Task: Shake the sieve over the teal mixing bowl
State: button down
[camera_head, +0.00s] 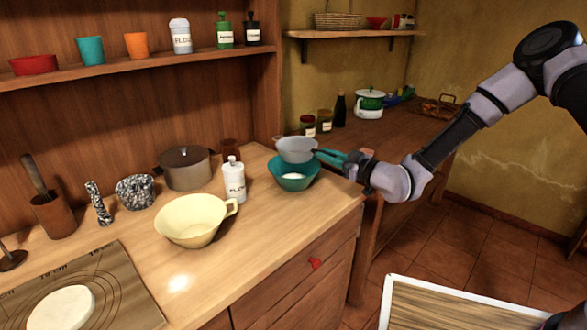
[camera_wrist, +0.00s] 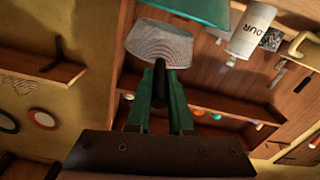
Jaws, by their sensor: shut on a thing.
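The grey mesh sieve (camera_head: 296,150) is above the teal mixing bowl (camera_head: 293,176) near the right end of the counter. The bowl stands upright and has something white inside. My gripper (camera_head: 333,158), with teal fingers, comes in from the right and is shut on the sieve's handle. In the wrist view the sieve (camera_wrist: 161,44) is just beyond the fingertips, and its dark handle (camera_wrist: 159,88) lies between the fingers (camera_wrist: 160,90). A teal edge of the bowl (camera_wrist: 195,8) shows at the top of that view. What the sieve holds is hidden.
A white flour bottle (camera_head: 234,180) stands close left of the bowl. A cream bowl (camera_head: 190,222) and a lidded pot (camera_head: 185,168) are further left. A dough mat (camera_head: 105,290) lies at the front left. A lower side counter (camera_head: 400,135) is behind, with jars.

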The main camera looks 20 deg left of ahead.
jog(key=shift+w+r, duration=0.1)
jog(key=shift+w, duration=0.05)
jog(key=shift+r, duration=1.95)
